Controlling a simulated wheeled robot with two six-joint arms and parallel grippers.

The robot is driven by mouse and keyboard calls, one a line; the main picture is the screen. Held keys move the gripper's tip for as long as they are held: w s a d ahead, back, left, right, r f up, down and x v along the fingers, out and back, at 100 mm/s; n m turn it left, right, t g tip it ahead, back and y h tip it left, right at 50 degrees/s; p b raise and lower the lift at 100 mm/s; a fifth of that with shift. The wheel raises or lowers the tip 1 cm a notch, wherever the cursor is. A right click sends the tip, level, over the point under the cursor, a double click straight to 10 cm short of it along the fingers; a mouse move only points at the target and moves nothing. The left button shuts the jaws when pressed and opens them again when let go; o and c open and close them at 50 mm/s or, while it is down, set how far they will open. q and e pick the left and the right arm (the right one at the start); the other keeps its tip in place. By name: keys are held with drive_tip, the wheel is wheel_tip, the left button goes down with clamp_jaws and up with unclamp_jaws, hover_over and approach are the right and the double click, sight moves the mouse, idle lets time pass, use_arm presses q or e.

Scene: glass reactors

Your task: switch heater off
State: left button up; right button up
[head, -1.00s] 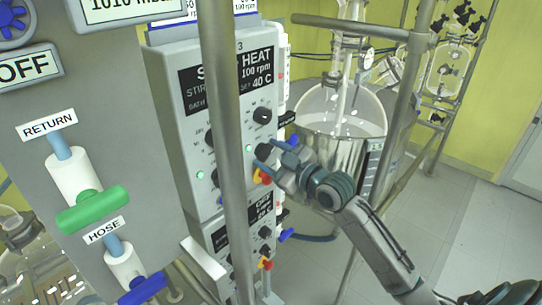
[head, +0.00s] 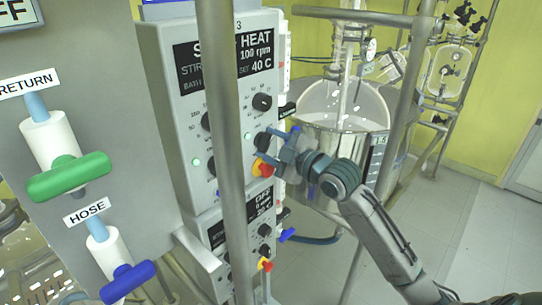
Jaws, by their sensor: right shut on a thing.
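The upper grey control unit (head: 178,140) has a black display (head: 264,50) reading HEAT, 100 rpm and 40 C, partly hidden by a metal post. A black dial (head: 262,102) sits on its right side. A lower dark knob (head: 262,140) is beside a lit green lamp (head: 247,136). My right gripper (head: 271,143) comes in from the right, shut on this lower knob; its fingers hide part of it. My left gripper is out of view.
A vertical metal post (head: 221,180) stands in front of the unit. A red and yellow switch (head: 262,168) lies just below the gripper. A second control unit (head: 245,222) reading OFF is below. A steel bath (head: 345,140) with glassware stands behind.

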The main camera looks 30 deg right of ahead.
drive_tip(key=n+b, duration=0.2)
drive_tip(key=n, duration=0.1)
drive_tip(key=shift+f+n, duration=0.2)
drive_tip(key=shift+n, duration=0.1)
drive_tip(key=shift+r+n+b, duration=0.1)
drive_tip(key=shift+n+b, duration=0.8)
drive_tip(key=shift+n, duration=0.9)
drive_tip(key=o, duration=1)
